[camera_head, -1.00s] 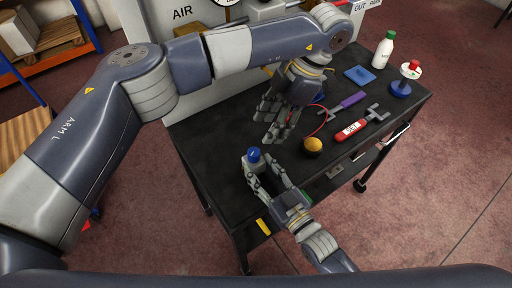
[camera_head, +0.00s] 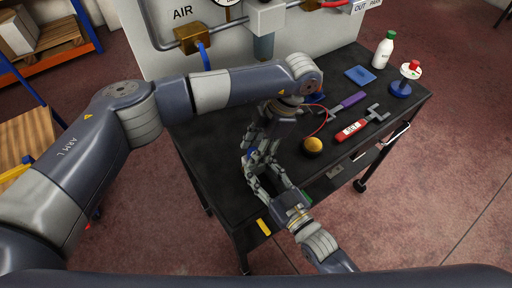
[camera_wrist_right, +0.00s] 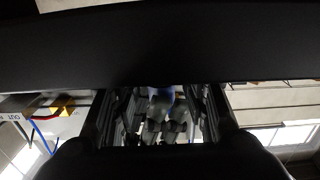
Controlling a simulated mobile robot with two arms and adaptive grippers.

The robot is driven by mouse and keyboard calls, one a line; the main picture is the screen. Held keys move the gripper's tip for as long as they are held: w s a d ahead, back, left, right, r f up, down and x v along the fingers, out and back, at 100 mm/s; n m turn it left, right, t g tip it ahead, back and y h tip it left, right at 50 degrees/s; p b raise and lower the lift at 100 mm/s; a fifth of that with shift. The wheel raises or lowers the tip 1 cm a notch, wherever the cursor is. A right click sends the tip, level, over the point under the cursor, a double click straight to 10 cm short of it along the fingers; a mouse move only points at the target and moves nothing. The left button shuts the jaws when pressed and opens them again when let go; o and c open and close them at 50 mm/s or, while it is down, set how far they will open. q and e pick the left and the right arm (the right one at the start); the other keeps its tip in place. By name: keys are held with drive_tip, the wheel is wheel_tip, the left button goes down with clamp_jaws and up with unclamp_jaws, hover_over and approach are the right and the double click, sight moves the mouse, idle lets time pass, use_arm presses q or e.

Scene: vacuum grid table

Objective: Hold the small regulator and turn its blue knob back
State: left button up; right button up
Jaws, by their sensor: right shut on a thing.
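The small regulator is mostly hidden between the fingers of both hands above the front part of the black table (camera_head: 215,150). A bit of its blue knob (camera_head: 250,154) shows in the head view, and blue also shows between the fingers in the right wrist view (camera_wrist_right: 161,98). My right gripper (camera_head: 257,172) is shut on the regulator from the front. My left gripper (camera_head: 258,146) reaches down from behind, its fingertips right at the knob. Whether its fingers touch or grip the knob is hidden.
Right of the hands lie a yellow-topped round thing (camera_head: 313,145), a red tagged tool (camera_head: 351,130) and a purple-handled tool (camera_head: 348,102). A white bottle (camera_head: 383,52) and a blue-based stand (camera_head: 401,88) are at the back right. The table's left side is clear.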

use_arm(q)
drive_tip(key=c, duration=0.6)
drive_tip(key=shift+o, duration=0.2)
drive_tip(key=shift+w+n+g+h, duration=0.1)
drive_tip(key=shift+n+g+h, duration=0.35)
drive_tip(key=shift+n, duration=1.05)
drive_tip(key=o, duration=1)
drive_tip(key=shift+o, duration=0.2)
drive_tip(key=shift+y, duration=0.25)
drive_tip(key=v, duration=1.2)
drive_tip(key=shift+o, duration=0.2)
drive_tip(key=shift+w+a, duration=0.1)
drive_tip(key=shift+w, duration=0.05)
